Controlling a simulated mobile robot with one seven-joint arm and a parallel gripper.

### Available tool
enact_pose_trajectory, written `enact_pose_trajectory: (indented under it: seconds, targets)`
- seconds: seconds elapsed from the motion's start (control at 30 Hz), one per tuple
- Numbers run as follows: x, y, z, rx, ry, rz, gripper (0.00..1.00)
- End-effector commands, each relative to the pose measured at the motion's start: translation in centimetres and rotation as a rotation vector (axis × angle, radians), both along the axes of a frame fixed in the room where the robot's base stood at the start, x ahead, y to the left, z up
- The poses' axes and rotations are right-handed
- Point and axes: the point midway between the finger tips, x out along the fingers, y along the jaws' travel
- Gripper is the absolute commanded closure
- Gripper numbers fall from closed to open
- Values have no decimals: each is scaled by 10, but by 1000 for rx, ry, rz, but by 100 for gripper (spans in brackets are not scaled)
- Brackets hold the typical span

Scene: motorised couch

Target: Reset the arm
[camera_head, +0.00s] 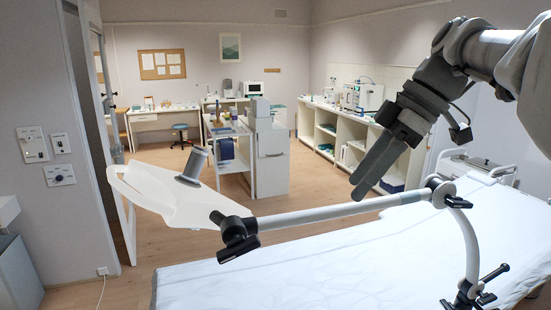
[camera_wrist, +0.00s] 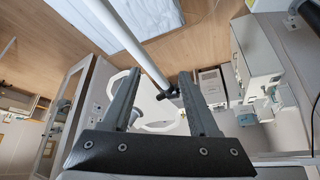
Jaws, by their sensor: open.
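My gripper (camera_head: 359,189) hangs in mid-air at the upper right of the head view, above the couch's far side. Its fingers point down and left and overlap from this side. In the wrist view my gripper (camera_wrist: 153,82) shows two fingers spread apart with nothing held between them. A jointed white support arm (camera_head: 330,212) with black clamps rises from the couch (camera_head: 330,265) and carries a white tray (camera_head: 150,190) on its left end. My fingers are apart from the support arm. Its pole (camera_wrist: 147,55) also shows in the wrist view, beyond the fingertips.
A white cabinet (camera_head: 271,165) is in mid-room, and open shelving (camera_head: 345,145) runs along the back right. A metal trolley (camera_head: 478,168) stands behind the couch. Wooden floor (camera_head: 180,240) is clear left of the couch.

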Motion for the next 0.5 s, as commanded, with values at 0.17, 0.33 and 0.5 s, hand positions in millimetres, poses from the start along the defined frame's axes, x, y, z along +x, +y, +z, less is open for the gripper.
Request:
enact_pose_trajectory:
  seconds: [0.17,0.33,0.5]
  targets:
    - [-37,14,-39,-94,82,-333,39]
    - [-71,17,-80,-151,109,-648,39]
    - [-105,15,-124,-162,88,-944,39]
